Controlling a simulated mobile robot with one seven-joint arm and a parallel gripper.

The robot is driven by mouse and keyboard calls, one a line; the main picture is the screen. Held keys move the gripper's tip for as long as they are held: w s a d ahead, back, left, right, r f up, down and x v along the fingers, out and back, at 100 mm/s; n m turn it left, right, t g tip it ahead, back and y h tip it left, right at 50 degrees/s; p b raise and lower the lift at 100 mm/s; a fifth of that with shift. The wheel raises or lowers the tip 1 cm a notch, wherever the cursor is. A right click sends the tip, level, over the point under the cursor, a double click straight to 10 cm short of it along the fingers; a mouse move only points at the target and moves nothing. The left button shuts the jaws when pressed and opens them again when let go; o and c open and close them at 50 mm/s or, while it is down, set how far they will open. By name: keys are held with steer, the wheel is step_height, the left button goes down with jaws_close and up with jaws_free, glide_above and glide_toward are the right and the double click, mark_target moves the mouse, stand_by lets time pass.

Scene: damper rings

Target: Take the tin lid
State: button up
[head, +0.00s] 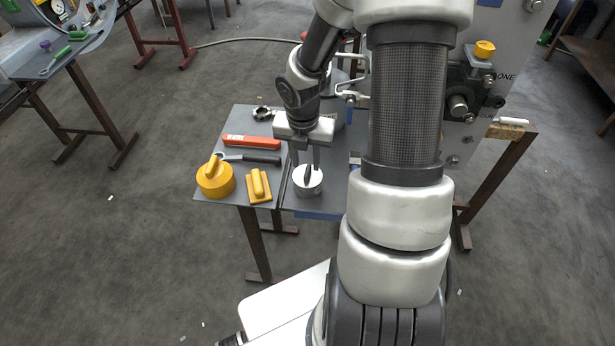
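A round silver tin (308,188) stands near the front edge of the grey table. On its pale top is a narrow dark upright piece, which looks like the lid's handle (308,174). My gripper (306,165) points down right over the tin. Its two fingers look apart, with the dark handle low between them. I see no clear contact with the handle. The lid's seam is too small to make out.
Left on the table (284,196) are a yellow round object with a handle (215,180), a yellow block with a grip (259,186), a red-orange bar (251,142) and a dark-handled tool (262,158). A grey panel with fittings (480,110) stands right.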

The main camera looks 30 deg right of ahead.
mark_target(308, 171)
steer(key=f, duration=0.2)
steer(key=f+b, duration=0.1)
steer(key=f, duration=0.1)
steer(key=shift+w+d, duration=0.2)
steer(key=shift+d, duration=0.1)
steer(key=shift+r, duration=0.1)
jaws_close()
